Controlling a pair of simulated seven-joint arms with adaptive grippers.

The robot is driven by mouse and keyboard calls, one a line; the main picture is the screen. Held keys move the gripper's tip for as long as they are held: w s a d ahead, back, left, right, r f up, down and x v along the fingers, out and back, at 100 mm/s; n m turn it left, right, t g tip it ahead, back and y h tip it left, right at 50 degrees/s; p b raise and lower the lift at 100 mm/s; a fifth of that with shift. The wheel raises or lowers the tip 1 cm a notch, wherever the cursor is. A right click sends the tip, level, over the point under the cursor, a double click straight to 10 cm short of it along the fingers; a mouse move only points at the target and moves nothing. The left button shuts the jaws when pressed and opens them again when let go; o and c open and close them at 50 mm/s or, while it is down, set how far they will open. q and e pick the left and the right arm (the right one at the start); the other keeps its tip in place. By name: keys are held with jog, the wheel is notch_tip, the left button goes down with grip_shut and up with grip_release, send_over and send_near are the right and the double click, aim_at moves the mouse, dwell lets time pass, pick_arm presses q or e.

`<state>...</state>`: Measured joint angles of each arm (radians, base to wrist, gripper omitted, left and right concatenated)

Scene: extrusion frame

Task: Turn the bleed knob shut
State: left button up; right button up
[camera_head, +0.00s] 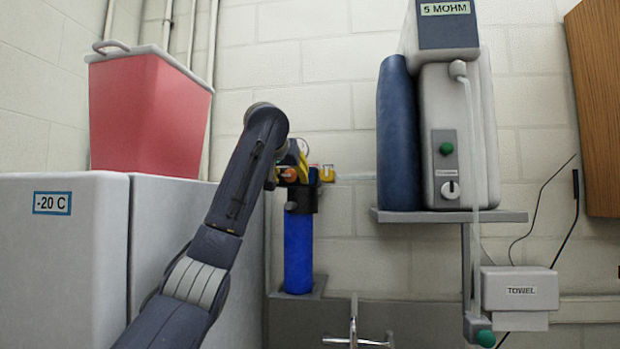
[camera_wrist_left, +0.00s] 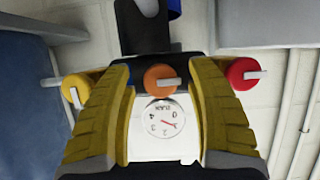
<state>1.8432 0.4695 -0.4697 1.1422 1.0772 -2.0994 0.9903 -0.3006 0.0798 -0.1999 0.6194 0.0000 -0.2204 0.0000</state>
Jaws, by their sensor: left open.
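A blue filter housing (camera_head: 299,250) with a dark head stands on a grey ledge. In the left wrist view an orange knob (camera_wrist_left: 160,79) with a pale lever sits in the middle of the head, a yellow knob (camera_wrist_left: 75,90) to the left and a red knob (camera_wrist_left: 243,74) to the right. I cannot read which one is the bleed knob. My left gripper (camera_wrist_left: 163,74) is open, its yellow fingers on either side of the orange knob; contact is unclear. In the head view my left gripper (camera_head: 291,166) partly covers the head. My right gripper is out of view.
A round gauge (camera_wrist_left: 163,121) shows between the fingers. A red bin (camera_head: 148,115) stands on the -20 C freezer (camera_head: 60,260) at left. A shelf (camera_head: 450,216) bears a white unit (camera_head: 475,150) and a blue cylinder (camera_head: 397,140). A tap (camera_head: 354,325) stands low in front.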

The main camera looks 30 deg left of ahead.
pick_arm(q)
jog(key=shift+w+a+f, duration=0.15)
jog(key=shift+w+a, duration=0.05)
jog(key=shift+w, duration=0.2)
grip_shut()
dwell(0.4)
